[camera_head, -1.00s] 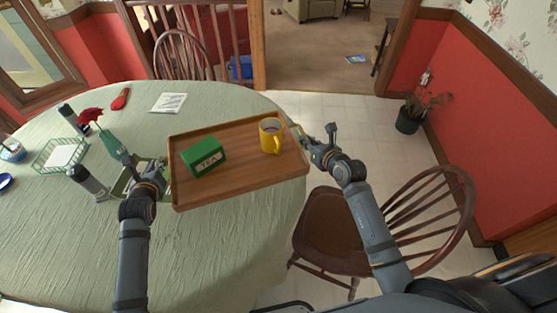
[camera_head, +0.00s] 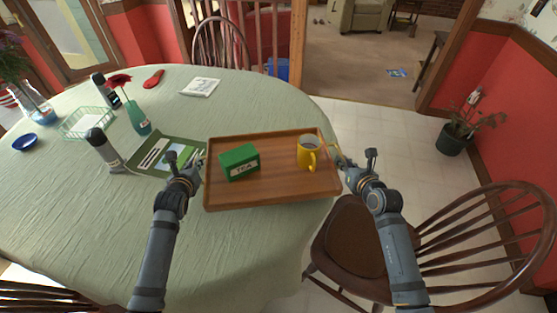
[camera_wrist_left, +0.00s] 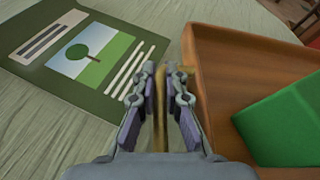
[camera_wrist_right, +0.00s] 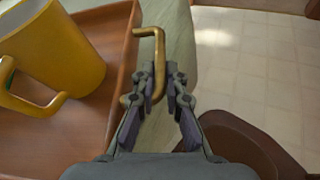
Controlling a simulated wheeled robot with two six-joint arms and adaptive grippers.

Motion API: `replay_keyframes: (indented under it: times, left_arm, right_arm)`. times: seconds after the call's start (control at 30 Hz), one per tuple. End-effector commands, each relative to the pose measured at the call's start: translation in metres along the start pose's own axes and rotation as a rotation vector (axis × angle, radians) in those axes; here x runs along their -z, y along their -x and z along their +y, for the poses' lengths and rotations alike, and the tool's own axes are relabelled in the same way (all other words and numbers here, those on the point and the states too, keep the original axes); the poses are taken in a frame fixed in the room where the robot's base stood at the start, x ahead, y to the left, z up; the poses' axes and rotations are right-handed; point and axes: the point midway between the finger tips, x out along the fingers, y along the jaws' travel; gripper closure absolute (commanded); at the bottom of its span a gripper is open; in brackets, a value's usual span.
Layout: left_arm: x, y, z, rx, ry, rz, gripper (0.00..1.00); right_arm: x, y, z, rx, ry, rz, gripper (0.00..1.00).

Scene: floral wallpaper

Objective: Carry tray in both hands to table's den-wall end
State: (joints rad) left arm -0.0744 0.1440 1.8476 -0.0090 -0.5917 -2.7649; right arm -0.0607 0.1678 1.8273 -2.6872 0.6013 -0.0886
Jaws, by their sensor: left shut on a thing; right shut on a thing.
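The brown wooden tray (camera_head: 270,190) is held over the near right edge of the round table, between my two grippers. A green tea box (camera_head: 239,162) stands on its left part and a yellow mug (camera_head: 308,154) on its right part. My left gripper (camera_head: 196,172) is shut on the tray's left handle, a brass bar that shows in the left wrist view (camera_wrist_left: 160,110). My right gripper (camera_head: 343,160) is shut on the right brass handle, seen in the right wrist view (camera_wrist_right: 158,65). Whether the tray touches the cloth I cannot tell.
On the green-clothed table (camera_head: 90,220) are a green picture card (camera_head: 165,153), a dark-topped grey cylinder (camera_head: 103,150), a teal vase (camera_head: 138,118), a wire basket (camera_head: 88,122) and a white paper (camera_head: 200,87). A wooden chair (camera_head: 350,240) stands at the near right.

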Motion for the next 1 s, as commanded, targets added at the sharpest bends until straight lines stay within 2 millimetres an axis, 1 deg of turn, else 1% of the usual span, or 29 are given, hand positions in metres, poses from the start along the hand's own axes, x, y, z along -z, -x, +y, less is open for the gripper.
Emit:
replay_keyframes:
  times: [0.03, 0.17, 0.43, 0.67, 1.0]
  left_arm:
    - [-0.003, 0.001, -0.001, 0.000, -0.002, -0.004, 1.00]
    - [-0.004, 0.001, -0.001, 0.000, -0.002, -0.003, 1.00]
    - [0.001, -0.001, 0.001, 0.000, -0.002, -0.003, 1.00]
    - [0.015, -0.007, 0.004, 0.000, -0.002, -0.003, 1.00]
    - [0.042, -0.018, 0.009, 0.000, -0.002, -0.003, 1.00]
  right_arm:
    - [-0.004, 0.001, 0.000, 0.000, 0.002, -0.005, 1.00]
    - [-0.004, 0.001, 0.000, 0.000, 0.002, -0.005, 1.00]
    - [0.001, -0.001, -0.001, 0.000, 0.002, -0.005, 1.00]
    - [0.015, -0.007, -0.004, 0.000, 0.002, -0.004, 1.00]
    - [0.041, -0.018, -0.009, 0.000, 0.002, -0.005, 1.00]
